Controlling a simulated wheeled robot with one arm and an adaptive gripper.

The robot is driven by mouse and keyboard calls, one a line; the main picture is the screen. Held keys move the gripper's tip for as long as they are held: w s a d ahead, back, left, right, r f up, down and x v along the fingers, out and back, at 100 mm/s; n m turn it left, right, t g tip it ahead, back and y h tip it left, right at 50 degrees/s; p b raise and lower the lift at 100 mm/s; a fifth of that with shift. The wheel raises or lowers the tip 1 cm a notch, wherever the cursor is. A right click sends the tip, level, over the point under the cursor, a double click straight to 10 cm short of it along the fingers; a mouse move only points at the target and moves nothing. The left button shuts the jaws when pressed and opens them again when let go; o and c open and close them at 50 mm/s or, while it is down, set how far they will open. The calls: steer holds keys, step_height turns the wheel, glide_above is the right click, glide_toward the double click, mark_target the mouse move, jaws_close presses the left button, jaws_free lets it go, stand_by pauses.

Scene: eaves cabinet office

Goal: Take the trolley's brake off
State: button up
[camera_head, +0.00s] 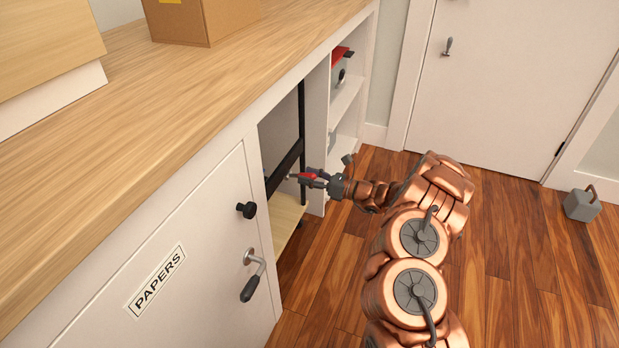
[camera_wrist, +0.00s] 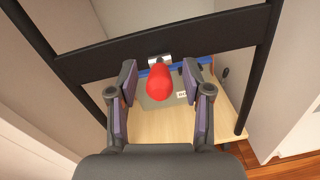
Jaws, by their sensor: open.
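The trolley stands in the open bay of the cabinet, with a black frame (camera_head: 287,166) and a pale wooden deck (camera_head: 286,222). In the wrist view its black crossbar (camera_wrist: 105,59) carries a silver bracket (camera_wrist: 159,60) with a red knob (camera_wrist: 160,84), which I take for the brake handle. My gripper (camera_head: 308,178) reaches into the bay opening at the crossbar. In the wrist view my gripper (camera_wrist: 160,70) is open, with one finger on each side of the red knob and a visible gap to both. Whether the brake is on cannot be told.
A closed door marked PAPERS (camera_head: 155,280) with a black knob and a lever handle is left of the bay. Shelves (camera_head: 346,100) with a red item are to its right. A grey weight (camera_head: 582,204) stands on the floor at right. The wooden floor (camera_head: 520,270) is otherwise clear.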

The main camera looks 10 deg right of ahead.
jaws_close()
stand_by(0.3)
stand_by(0.3)
